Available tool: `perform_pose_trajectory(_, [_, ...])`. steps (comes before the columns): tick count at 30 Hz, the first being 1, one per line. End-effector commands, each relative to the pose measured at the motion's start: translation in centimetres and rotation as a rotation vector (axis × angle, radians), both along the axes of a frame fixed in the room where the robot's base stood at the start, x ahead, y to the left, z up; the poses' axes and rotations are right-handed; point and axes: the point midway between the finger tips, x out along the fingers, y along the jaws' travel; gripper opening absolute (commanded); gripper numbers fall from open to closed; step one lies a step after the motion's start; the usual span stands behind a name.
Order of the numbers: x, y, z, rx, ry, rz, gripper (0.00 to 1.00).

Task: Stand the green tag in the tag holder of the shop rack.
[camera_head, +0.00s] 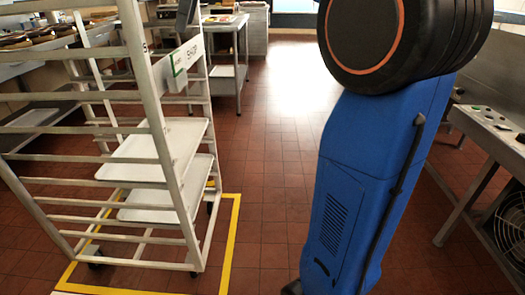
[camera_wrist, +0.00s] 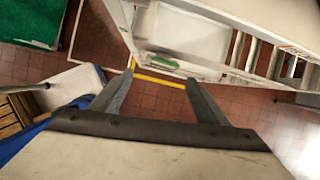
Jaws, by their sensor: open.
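The shop rack (camera_head: 160,120) stands at the left in the head view, with a SHOP sign on its post. In the wrist view, a green strip, apparently the tag (camera_wrist: 164,64), shows beside the rack, just beyond my gripper (camera_wrist: 158,77). My gripper is open, with its two fingers apart and nothing visible between them. The exact seating of the tag in the holder is too small to tell.
White trays (camera_head: 150,150) rest on the rack's rails. Yellow floor tape (camera_head: 232,240) borders the rack. A worktable (camera_head: 490,125) stands at the right, and a smaller table (camera_head: 225,25) stands behind the rack. The red tiled floor (camera_head: 270,150) between them is clear.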

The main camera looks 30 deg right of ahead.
Motion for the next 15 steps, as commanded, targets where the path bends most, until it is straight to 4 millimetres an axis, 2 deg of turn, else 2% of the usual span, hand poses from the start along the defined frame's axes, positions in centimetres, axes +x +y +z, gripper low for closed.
perform_pose_trajectory(8, [-6.7, -0.2, -6.7, -0.185, -0.153, 0.402, 0.68])
perform_pose_trajectory(15, [-13.6, -0.9, -15.1, -0.391, -0.277, 0.840, 0.68])
